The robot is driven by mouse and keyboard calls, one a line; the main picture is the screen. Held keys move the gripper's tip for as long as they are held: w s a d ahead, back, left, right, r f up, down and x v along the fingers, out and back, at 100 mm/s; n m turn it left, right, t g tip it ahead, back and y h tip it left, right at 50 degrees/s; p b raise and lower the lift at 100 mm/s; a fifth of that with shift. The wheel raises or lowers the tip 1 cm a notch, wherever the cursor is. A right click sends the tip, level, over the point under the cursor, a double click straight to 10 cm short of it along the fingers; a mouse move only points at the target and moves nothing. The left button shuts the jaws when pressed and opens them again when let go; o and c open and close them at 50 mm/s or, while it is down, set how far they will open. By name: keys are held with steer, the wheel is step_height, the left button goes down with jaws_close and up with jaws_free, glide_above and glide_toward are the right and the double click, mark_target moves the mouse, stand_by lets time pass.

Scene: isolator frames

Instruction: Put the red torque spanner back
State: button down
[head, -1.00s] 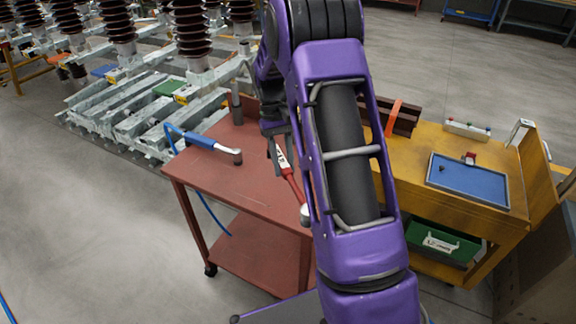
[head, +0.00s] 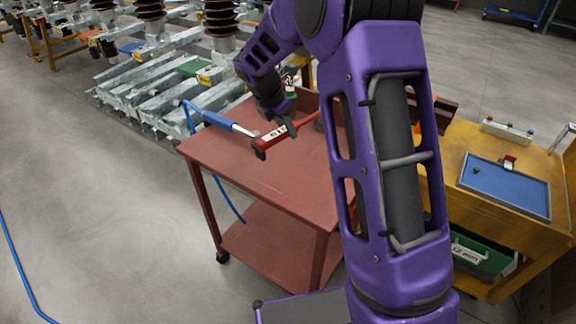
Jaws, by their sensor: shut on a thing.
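The red torque spanner (head: 301,124) has a red shaft and a white label with dark marks. My gripper (head: 284,121) is shut on it near the label and holds it above the back part of the red cart top (head: 270,178). The spanner lies slanted in the picture, its dark end at the lower left close to the head of a blue-handled tool (head: 218,120). I cannot tell whether the two touch or how high the spanner is. My arm hides the right side of the cart and may hide the spanner's right end.
The blue-handled tool has a blue hose (head: 229,203) hanging over the cart's left edge. A yellow bench (head: 476,231) with a blue tray (head: 506,187) and a green bin (head: 478,256) stands at right. Galvanised frames (head: 160,95) stand behind. The cart top's front is clear.

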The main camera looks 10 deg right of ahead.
mark_target(271, 134)
steer(key=f+b, duration=0.1)
steer(key=f, duration=0.2)
steer(key=a+f+n, duration=0.1)
steer(key=f, duration=0.2)
steer(key=w+f+n+b, duration=0.1)
steer(key=f, duration=0.2)
steer(key=shift+a+f+t+y+b, duration=0.25)
steer(key=shift+f+t+y+b, duration=0.05)
steer(key=shift+f+t+b, duration=0.1)
steer(key=shift+f, duration=0.1)
steer(key=c, duration=0.6)
jaws_free()
steer(key=p+v, duration=0.2)
steer(key=v, duration=1)
